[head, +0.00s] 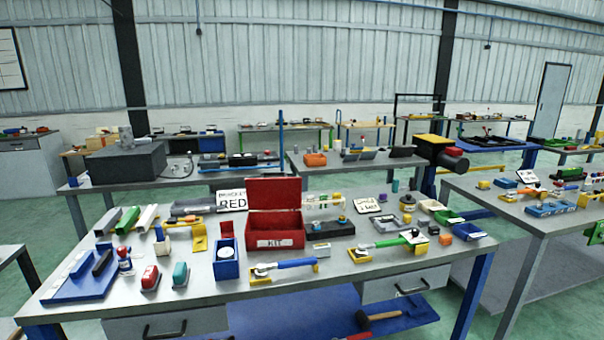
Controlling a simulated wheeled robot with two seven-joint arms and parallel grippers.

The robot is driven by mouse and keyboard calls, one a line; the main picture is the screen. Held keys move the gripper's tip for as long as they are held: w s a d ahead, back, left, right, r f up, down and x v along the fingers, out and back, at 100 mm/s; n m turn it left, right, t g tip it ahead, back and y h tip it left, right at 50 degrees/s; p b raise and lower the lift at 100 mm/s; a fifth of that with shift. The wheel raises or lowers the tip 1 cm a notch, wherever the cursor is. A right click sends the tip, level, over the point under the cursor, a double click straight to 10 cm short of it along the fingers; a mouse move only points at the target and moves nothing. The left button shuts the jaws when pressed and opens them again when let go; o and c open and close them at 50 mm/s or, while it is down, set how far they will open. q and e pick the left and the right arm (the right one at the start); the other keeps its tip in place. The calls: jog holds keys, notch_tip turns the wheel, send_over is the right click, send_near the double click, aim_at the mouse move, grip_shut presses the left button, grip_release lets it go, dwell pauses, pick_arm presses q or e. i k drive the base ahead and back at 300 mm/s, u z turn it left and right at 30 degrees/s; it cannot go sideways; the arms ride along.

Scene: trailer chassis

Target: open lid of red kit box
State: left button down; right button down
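The red kit box (276,240) stands on the grey workbench near its middle, with a white label reading KIT on its front. Its red lid (274,193) is raised upright at the back, so the box is open. The inside looks red; I cannot make out any contents. A sign reading RED (232,201) stands behind it to the left. Neither of my grippers is in the head view, and nothing is touching the box.
On the workbench (215,300), a blue bin (226,262) stands left of the box. A blue-handled tool (284,265) lies in front, and a green-handled tool (390,243) lies to the right. Several blocks and small tools crowd the left side. The front edge strip is mostly clear.

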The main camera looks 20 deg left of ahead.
aim_at(262, 194)
jog(key=z, duration=0.6)
jog(key=i, duration=1.4)
jog(key=u, duration=0.55)
